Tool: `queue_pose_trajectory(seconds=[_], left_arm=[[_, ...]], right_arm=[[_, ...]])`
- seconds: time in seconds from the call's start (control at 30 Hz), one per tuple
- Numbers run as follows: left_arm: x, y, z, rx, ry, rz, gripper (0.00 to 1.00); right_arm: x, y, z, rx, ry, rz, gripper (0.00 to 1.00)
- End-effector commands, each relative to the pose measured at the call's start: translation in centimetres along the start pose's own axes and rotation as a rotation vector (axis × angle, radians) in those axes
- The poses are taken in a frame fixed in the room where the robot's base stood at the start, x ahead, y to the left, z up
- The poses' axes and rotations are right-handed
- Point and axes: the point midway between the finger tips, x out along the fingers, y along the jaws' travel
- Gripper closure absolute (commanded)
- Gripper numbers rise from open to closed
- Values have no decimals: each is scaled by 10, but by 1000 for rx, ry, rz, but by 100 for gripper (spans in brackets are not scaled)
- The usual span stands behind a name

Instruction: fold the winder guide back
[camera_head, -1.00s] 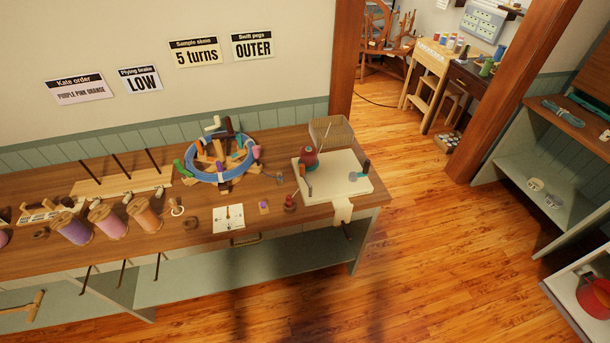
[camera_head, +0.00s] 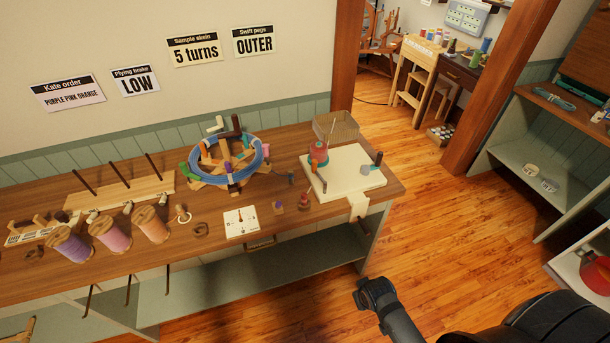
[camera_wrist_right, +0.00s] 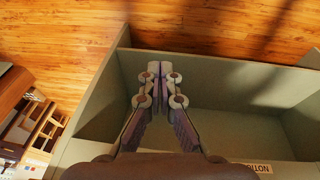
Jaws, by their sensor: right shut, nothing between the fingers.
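The winder stands on the right end of the bench, on a cream board (camera_head: 352,182). It has a red and teal cone (camera_head: 318,156) and a dark-handled crank (camera_head: 377,160). A thin pale rod by the cone (camera_head: 310,172) may be the guide; I cannot tell its fold. My right gripper (camera_wrist_right: 163,72) is shut and empty in the right wrist view, with a grey-green shelf unit beyond it. In the head view, part of my right arm shows low, right of the bench, apart from the winder. My left gripper is not in view.
A swift with a blue skein (camera_head: 225,182) stands left of the winder. Spools (camera_head: 110,236), a white dial card (camera_head: 241,222) and a peg rack (camera_head: 120,190) fill the bench. Open wooden floor (camera_head: 440,230) lies to the right.

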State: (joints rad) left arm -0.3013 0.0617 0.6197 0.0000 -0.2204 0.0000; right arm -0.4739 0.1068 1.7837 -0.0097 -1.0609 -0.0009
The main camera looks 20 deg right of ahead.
Motion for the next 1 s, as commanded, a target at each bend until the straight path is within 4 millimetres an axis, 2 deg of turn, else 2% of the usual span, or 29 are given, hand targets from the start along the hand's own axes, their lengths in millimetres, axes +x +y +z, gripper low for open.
queue_pose_trajectory(seconds=[0.1, 0.17, 0.2, 0.27, 0.4, 0.5, 0.57, 0.6, 0.7, 0.8, 0.9, 1.0], left_arm=[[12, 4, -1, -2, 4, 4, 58], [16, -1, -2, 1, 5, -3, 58], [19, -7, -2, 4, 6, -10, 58], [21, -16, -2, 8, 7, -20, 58], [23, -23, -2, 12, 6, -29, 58], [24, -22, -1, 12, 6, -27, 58], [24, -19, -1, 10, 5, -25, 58], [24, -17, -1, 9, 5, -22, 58], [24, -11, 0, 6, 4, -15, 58], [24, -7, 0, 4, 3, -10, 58], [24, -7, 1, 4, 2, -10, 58], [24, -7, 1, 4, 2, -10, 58]], right_arm=[[-45, 7, -36, -21, 72, 35, 100], [-70, 16, -57, -38, 133, 77, 100], [-87, 26, -75, -56, 193, 122, 100], [-108, 43, -104, -90, 295, 204, 100], [-148, 80, -177, -234, 572, 437, 100], [-173, 89, -223, -391, 757, 588, 100], [-185, 86, -248, -512, 862, 669, 100], [-192, 80, -263, -604, 929, 716, 100], [-200, 55, -290, -850, 1074, 797, 100], [-197, 26, -302, -1077, 1175, 825, 100], [-189, 2, -304, -1250, 1238, 821, 100], [-182, -12, -303, -1353, 1272, 808, 100]])
